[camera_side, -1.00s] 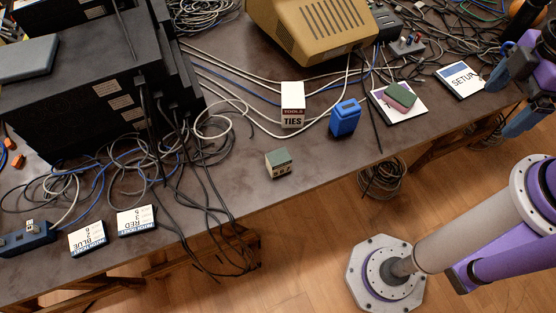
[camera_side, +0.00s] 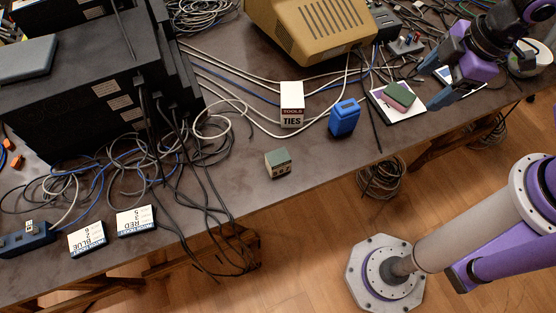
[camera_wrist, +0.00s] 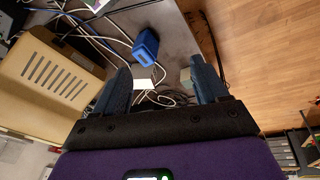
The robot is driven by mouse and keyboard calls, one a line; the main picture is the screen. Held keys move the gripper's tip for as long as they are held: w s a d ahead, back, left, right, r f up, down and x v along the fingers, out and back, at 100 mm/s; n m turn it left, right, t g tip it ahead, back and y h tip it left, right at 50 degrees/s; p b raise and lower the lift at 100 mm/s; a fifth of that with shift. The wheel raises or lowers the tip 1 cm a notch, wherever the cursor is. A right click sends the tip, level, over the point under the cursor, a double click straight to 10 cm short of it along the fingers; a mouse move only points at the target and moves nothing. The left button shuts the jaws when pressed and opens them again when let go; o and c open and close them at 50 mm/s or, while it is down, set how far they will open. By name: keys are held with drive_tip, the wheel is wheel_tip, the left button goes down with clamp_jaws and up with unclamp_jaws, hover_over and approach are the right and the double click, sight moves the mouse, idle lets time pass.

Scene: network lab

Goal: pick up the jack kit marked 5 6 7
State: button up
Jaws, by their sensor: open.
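A small box with a green top and a pale front with dark marks (camera_side: 278,162) sits alone near the table's front edge in the side view. Its marks are too small to read, so I cannot confirm that it is the kit marked 5 6 7. My gripper (camera_side: 438,82) is open and empty above the table's right part, well to the right of this box. In the wrist view my open gripper (camera_wrist: 158,75) has two blue fingers, and a greenish box (camera_wrist: 186,75) shows beside the right finger, partly hidden by it.
A pink and green block (camera_side: 400,97) lies on a white card. Cables (camera_side: 185,150) tangle left.

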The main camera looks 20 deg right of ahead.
drive_tip(key=w+a+f+n+y, duration=0.1)
drive_tip(key=w+a+f, duration=0.2)
drive_tip(key=w+a+f+n+y, duration=0.1)
drive_tip(key=w+a+f+y, duration=0.1)
drive_tip(key=w+a+f, duration=0.1)
drive_tip(key=w+a+f+n+y, duration=0.1)
drive_tip(key=w+a+f+y, duration=0.1)
drive_tip(key=w+a+f, duration=0.1)
drive_tip(key=shift+w+f+n, duration=0.4)
drive_tip(key=shift+w+f, duration=0.4)
wheel_tip(320, 180, down, 3)
drive_tip(key=a+g+y, duration=0.2)
drive_tip(key=y, duration=0.4)
approach(280, 156)
drive_tip(key=shift+n+g, duration=0.4)
drive_tip(key=x, duration=1)
drive_tip(key=shift+w+a+f, duration=0.15)
drive_tip(key=shift+w+a, duration=0.1)
drive_tip(key=shift+w, duration=0.1)
drive_tip(key=c, duration=1.1)
